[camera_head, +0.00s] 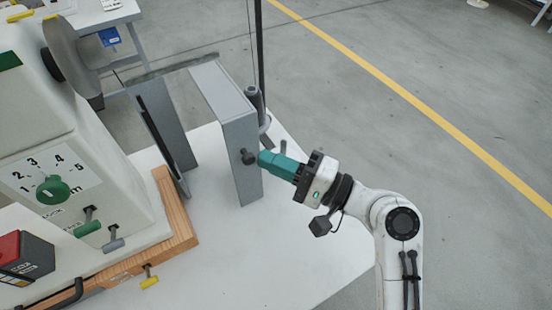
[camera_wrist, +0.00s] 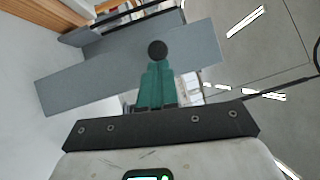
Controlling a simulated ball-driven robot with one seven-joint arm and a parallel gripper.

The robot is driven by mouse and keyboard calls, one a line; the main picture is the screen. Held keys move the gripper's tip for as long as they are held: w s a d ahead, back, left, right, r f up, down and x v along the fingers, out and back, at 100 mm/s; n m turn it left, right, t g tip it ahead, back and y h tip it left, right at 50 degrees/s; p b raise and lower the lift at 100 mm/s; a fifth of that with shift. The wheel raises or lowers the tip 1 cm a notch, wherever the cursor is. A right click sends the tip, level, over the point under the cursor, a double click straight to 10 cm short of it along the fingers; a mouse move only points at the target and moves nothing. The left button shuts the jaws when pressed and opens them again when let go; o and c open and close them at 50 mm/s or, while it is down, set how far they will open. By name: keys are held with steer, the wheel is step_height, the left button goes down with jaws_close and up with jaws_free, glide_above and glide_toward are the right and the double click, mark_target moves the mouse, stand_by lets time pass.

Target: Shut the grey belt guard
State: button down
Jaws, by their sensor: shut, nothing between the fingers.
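The grey belt guard (camera_head: 240,150) stands swung out from the machine, with a wide gap between it and the machine's body (camera_head: 85,150). A small dark round knob (camera_head: 248,157) sticks out from its near face. My gripper (camera_head: 263,158), with teal fingers, is shut and empty, its tips right beside the knob. In the wrist view the guard (camera_wrist: 85,82) runs slantwise behind the fingers (camera_wrist: 157,68), and the knob (camera_wrist: 157,50) shows just beyond the tips. I cannot tell whether they touch.
The white table (camera_head: 220,245) is clear in front of the guard. A dark upright pole (camera_head: 260,60) stands behind it. A wooden base (camera_head: 175,215) edges the machine. A red and black box (camera_head: 25,255) is at the lower left.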

steer(key=s+a+p, duration=0.3)
steer(key=s+a, duration=0.4)
steer(key=a, duration=0.3)
steer(key=shift+a+p, duration=0.15)
steer(key=shift+p, duration=0.25)
steer(key=shift+a, duration=0.1)
